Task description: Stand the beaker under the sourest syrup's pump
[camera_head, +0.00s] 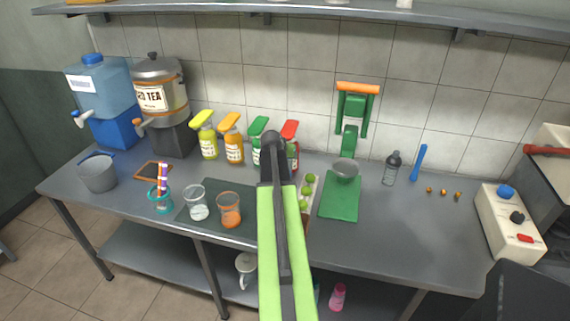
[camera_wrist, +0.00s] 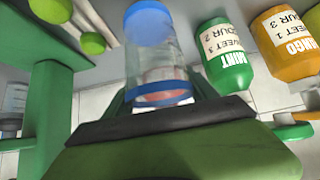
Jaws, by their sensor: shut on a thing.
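My gripper (camera_wrist: 160,98) is shut on a clear, blue-rimmed beaker (camera_wrist: 152,58) in the wrist view; something reddish shows through it. In the head view my arm hides the beaker. Along the back wall stand pump bottles: yellow (camera_head: 208,143), orange (camera_head: 234,149), green (camera_head: 256,153) and red (camera_head: 293,155), partly behind my arm. In the wrist view the green mint bottle (camera_wrist: 229,70) reads sweet 3, sour 2. The orange mango bottle (camera_wrist: 283,62) reads sweet 1, sour 3. Yellow and red labels are not readable.
Two beakers, one clear (camera_head: 198,208) and one orange (camera_head: 229,214), stand on a dark mat (camera_head: 215,187). Limes (camera_head: 308,188) lie beside the green board (camera_head: 340,207) and green press (camera_head: 350,138).

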